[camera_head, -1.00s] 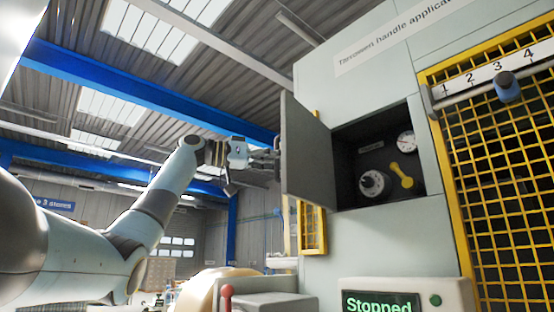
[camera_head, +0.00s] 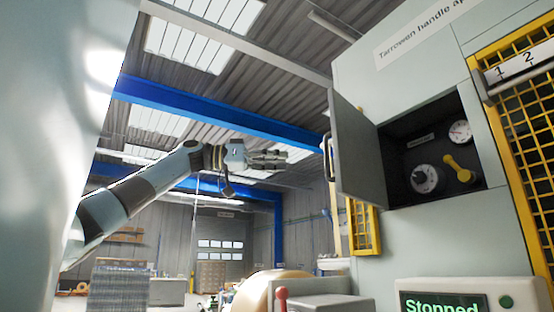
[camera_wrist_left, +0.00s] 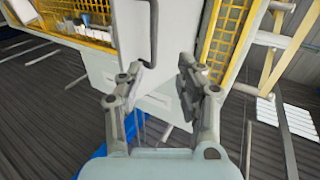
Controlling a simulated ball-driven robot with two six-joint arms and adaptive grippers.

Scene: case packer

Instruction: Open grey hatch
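The grey hatch (camera_head: 358,150) stands swung wide open on the left side of a dark recess in the machine. A dark handle (camera_head: 327,157) shows at its outer face; a dark bar handle also shows in the left wrist view (camera_wrist_left: 153,35). My left gripper (camera_head: 284,159) is to the left of the hatch, with a clear gap between its fingertips and the handle. In the left wrist view its two fingers (camera_wrist_left: 161,75) are apart with nothing between them. My right gripper is not in view.
The open recess holds a dial knob (camera_head: 425,179), a yellow lever (camera_head: 458,168) and a gauge (camera_head: 460,131). A yellow mesh guard (camera_head: 530,150) is at the right. A display reading "Stopped" (camera_head: 440,304) sits below. Free air lies left of the hatch.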

